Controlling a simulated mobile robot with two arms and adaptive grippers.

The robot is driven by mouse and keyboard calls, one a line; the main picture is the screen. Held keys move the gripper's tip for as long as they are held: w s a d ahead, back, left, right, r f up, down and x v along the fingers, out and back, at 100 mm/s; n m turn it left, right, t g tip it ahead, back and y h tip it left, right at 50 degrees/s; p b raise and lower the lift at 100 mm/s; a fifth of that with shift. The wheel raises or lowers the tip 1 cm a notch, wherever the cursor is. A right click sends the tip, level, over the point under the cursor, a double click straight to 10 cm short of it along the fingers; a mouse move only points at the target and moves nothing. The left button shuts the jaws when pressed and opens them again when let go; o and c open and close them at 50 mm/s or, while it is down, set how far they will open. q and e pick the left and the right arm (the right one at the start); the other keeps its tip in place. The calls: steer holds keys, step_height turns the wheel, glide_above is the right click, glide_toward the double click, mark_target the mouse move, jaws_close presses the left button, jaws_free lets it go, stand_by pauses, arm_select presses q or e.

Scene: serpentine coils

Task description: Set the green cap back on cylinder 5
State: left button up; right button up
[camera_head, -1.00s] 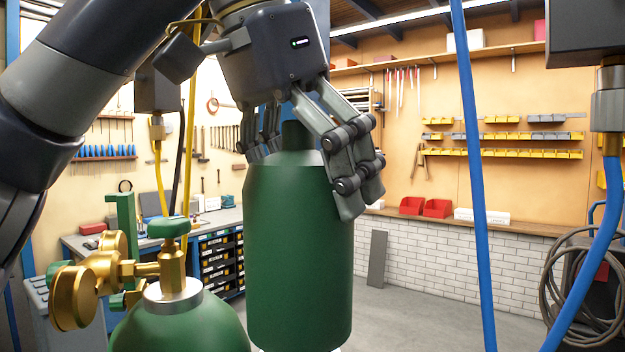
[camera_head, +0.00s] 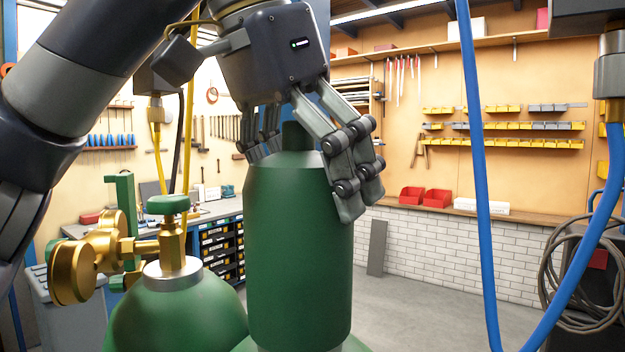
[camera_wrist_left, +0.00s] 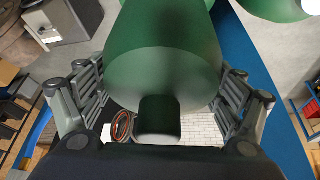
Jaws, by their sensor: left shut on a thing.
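The green cap (camera_head: 298,250) is a tall cylinder with a tapered top and a short knob; it hangs upright in the middle of the head view. My left gripper (camera_head: 305,160) is shut on its upper end from above, with fingers on both sides. In the left wrist view the cap (camera_wrist_left: 160,60) lies between the fingers, its knob near the palm. Below the cap a green cylinder shoulder (camera_head: 357,345) shows at the bottom edge, with a bit of pale neck under the cap's rim. I cannot tell whether the rim touches it. My right gripper is not in view.
Left of the cap stands another green cylinder (camera_head: 180,315) with a brass valve and regulator (camera_head: 85,265) close by. A blue hose (camera_head: 475,160) hangs to the right, with another farther right. A workbench (camera_head: 215,215) stands behind. Floor shows at the right.

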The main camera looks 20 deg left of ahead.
arm_select(q)
steer(key=shift+f, duration=0.25)
steer(key=o, duration=1.2)
steer(key=shift+o, duration=0.2)
steer(key=shift+r, duration=0.1)
steer(key=shift+v, duration=5.55)
steer(key=shift+s+r, duration=0.2)
steer(key=shift+r, duration=0.2)
